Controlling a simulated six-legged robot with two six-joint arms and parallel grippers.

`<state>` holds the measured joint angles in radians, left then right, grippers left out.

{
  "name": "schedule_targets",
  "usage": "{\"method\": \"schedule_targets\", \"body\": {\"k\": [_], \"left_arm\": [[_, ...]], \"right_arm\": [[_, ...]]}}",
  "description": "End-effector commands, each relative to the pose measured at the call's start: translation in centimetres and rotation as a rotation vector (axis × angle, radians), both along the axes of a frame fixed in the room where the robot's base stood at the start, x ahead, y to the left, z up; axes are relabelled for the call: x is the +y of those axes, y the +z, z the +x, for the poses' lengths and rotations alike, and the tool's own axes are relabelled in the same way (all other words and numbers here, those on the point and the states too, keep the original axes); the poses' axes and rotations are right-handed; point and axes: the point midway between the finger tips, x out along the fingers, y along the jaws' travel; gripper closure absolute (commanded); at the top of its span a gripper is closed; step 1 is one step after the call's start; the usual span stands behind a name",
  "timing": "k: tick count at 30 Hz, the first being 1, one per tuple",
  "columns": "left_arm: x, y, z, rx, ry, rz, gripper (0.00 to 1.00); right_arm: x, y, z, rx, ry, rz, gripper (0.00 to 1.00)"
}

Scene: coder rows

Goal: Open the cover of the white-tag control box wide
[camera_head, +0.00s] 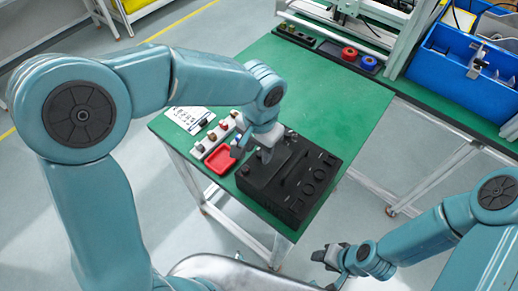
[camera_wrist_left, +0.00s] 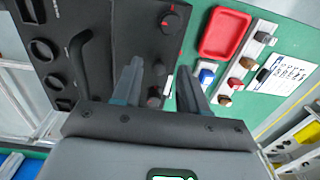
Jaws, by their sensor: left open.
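The black control box (camera_head: 300,178) sits at the near edge of the green table. Its top has round openings and a raised bar-like handle; both also show on the black panel (camera_wrist_left: 110,30) in the left wrist view, with a red-marked knob (camera_wrist_left: 172,18). No lifted cover is clear, and I cannot make out a white tag for sure. My left gripper (camera_head: 255,151) is over the box's far left part, pointing down. Its fingers (camera_wrist_left: 160,85) are apart, with small dark posts between them; contact is unclear. My right gripper (camera_head: 330,254) is low, off the table's near right side.
A red tray (camera_head: 221,160) and a pale strip with several small knobs (camera_head: 213,136) lie left of the box, near a printed card (camera_head: 189,118). A blue crate (camera_head: 450,62) is at the back right. The table's middle (camera_head: 325,90) is clear.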

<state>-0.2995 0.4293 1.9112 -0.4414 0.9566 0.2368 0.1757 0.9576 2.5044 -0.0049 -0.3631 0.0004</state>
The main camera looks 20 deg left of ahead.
Motion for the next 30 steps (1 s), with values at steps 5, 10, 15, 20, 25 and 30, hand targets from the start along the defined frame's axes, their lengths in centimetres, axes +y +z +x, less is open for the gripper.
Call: {"method": "schedule_targets", "body": {"k": [5,10,15,20,25,30], "left_arm": [[0.0,-1.2,0.13,0.0,0.0,-0.001,0.57],[0.0,-1.31,0.21,-0.001,0.0,-0.001,0.57],[-0.01,-1.28,0.2,-0.001,0.0,-0.001,0.83],[-0.04,-1.28,0.16,0.0,0.0,-0.001,1.0],[-0.03,-1.29,0.17,0.0,-0.001,0.001,1.0],[-0.06,-1.29,0.17,-0.001,-0.001,0.004,1.0]], "right_arm": [[0.0,0.05,-0.02,0.0,0.0,0.0,0.55],[0.0,0.04,-0.01,0.0,0.0,0.0,0.55],[0.0,0.04,-0.01,0.0,0.0,0.0,0.55],[0.0,0.04,-0.02,0.0,0.0,0.0,0.55],[0.0,0.02,-0.01,0.0,0.0,0.0,0.55],[-0.01,-0.03,-0.02,0.0,0.0,0.0,0.55]]}}
